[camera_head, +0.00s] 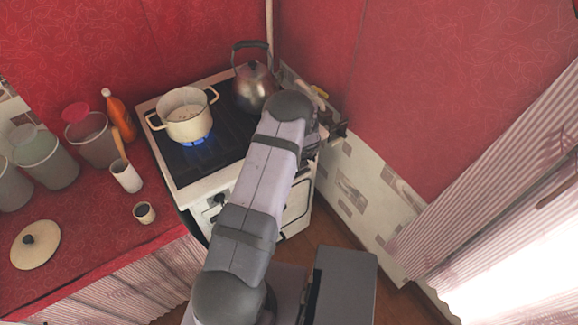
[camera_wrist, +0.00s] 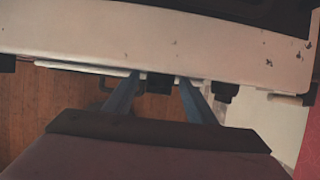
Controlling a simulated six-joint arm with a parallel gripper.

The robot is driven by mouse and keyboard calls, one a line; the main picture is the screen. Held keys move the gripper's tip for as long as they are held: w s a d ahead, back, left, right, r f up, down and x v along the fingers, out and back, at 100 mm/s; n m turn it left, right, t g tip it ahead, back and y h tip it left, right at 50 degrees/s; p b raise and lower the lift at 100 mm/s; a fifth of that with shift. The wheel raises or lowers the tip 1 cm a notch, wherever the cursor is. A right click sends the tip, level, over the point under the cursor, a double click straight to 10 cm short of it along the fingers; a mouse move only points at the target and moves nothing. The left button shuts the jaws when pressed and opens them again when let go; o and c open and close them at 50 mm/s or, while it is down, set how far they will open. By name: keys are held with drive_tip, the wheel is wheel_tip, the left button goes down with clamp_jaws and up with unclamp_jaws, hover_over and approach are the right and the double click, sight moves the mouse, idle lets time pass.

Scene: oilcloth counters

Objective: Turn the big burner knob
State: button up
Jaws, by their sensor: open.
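The white stove (camera_head: 207,183) stands in the corner with a dark hob. In the wrist view its front edge (camera_wrist: 150,40) crosses the top. Several dark knobs stick out below that edge. One knob (camera_wrist: 158,84) shows between the two fingertips of my gripper (camera_wrist: 158,80). Another knob (camera_wrist: 222,92) is just right of the right finger. My gripper is open, its fingers pointing at the stove front; contact cannot be told. I cannot tell which knob is the big burner's. In the head view a dark knob (camera_head: 219,199) shows left of my arm, which hides the others.
A cream pot (camera_head: 188,118) stands over a lit blue flame. A metal kettle (camera_head: 254,88) stands at the back right of the hob. Left, the red counter (camera_head: 95,222) holds canisters, an orange bottle (camera_head: 121,117), a white utensil cup (camera_head: 126,177) and a lid (camera_head: 35,245).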

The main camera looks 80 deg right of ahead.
drive_tip(key=c, duration=1)
drive_tip(key=shift+c, duration=0.2)
